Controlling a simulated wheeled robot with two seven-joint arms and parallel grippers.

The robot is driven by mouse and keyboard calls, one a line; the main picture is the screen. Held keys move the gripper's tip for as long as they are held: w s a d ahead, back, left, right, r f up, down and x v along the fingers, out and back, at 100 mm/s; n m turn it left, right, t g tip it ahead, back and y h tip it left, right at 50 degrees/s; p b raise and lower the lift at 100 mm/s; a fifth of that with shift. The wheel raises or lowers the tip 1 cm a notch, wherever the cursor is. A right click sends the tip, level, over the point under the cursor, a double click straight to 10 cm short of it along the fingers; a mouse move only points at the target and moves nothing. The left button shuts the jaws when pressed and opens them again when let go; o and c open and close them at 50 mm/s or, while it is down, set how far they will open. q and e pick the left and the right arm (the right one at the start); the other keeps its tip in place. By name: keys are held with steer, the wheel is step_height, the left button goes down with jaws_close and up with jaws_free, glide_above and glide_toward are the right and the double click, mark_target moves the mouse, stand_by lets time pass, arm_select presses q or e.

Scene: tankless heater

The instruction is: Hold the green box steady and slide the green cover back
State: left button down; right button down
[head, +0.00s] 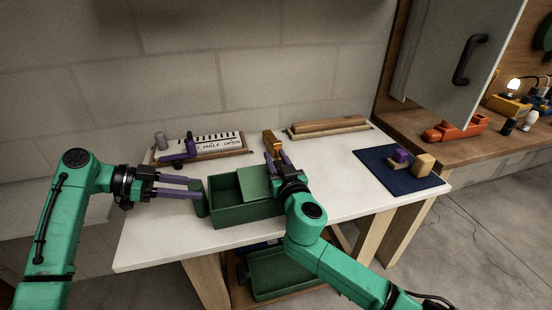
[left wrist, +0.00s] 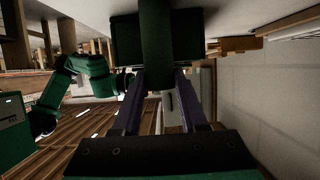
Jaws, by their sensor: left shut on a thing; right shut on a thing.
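The green box (head: 230,214) stands on the white table, its left part open at the top. The green cover (head: 254,183) is a flat panel over its right part. My left gripper (head: 200,190) is shut on a green upright piece at the box's left end. That green piece (left wrist: 157,45) sits between the purple fingers in the left wrist view. My right gripper (head: 276,158) is above the box's right end, shut on a golden-brown piece (head: 272,141). Whether this piece joins the cover cannot be told; my wrist hides part of the box and cover.
A board with a printed sheet (head: 216,143) and a purple piece (head: 178,154) lie behind the box. A wooden bar (head: 328,125) lies at the back. A blue mat (head: 388,182) with blocks is at right. A green tray (head: 282,275) sits below.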

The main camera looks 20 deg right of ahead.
stand_by(0.5)
arm_select(q)
steer(key=shift+a, duration=0.1)
arm_select(e)
steer(key=shift+d, duration=0.85)
steer(key=c, duration=0.5)
jaws_free()
steer(key=shift+s+a+f, duration=0.1)
steer(key=shift+s, duration=0.3)
steer(key=s, duration=1.1)
steer(key=shift+s, duration=0.15)
